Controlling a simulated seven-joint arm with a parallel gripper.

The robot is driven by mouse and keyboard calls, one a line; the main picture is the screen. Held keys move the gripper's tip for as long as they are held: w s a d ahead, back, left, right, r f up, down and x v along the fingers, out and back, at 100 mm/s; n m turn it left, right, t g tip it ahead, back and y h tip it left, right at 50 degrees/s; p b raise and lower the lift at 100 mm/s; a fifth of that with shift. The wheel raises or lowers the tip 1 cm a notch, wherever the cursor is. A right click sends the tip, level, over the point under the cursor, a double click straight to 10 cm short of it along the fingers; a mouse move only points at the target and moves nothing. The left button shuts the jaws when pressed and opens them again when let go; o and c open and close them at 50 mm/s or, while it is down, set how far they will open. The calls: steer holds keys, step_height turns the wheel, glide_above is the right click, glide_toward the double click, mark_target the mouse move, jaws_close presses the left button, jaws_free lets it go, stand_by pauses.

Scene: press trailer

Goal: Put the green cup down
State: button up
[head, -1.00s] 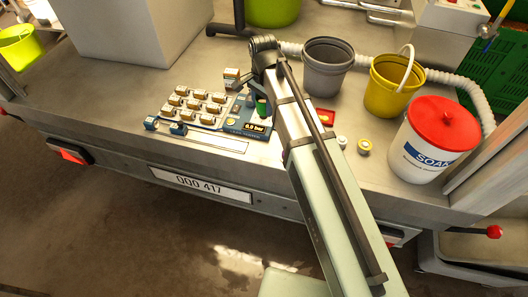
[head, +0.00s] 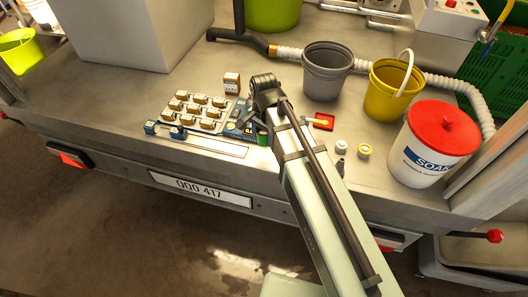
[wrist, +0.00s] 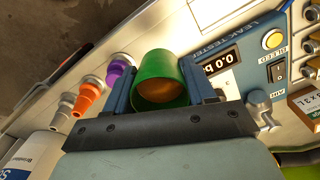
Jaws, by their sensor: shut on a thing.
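My gripper (wrist: 163,88) is shut on the green cup (wrist: 160,66), with a dark blue finger on each side of it. In the wrist view the cup's open end faces the camera and its inside looks brown. In the head view my gripper (head: 250,127) is mostly hidden behind my arm, beside the tester panel. Only a small green part of the cup (head: 262,139) shows there. I cannot tell whether the cup's base touches the surface under it.
The leak tester (wrist: 245,65) lies right of the cup in the wrist view. Purple (wrist: 120,70), orange (wrist: 88,95) and grey (wrist: 62,108) cone-like pieces stand left. A grey bucket (head: 327,72), yellow bucket (head: 392,88) and soak tub (head: 432,145) stand to the right in the head view.

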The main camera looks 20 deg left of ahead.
mark_target(264, 157)
steer(key=shift+f, duration=4.15)
steer(key=shift+f, duration=0.2)
steer(key=o, duration=1.1)
steer(key=shift+r, duration=0.15)
step_height(264, 157, up, 12)
steer(key=shift+r, duration=0.1)
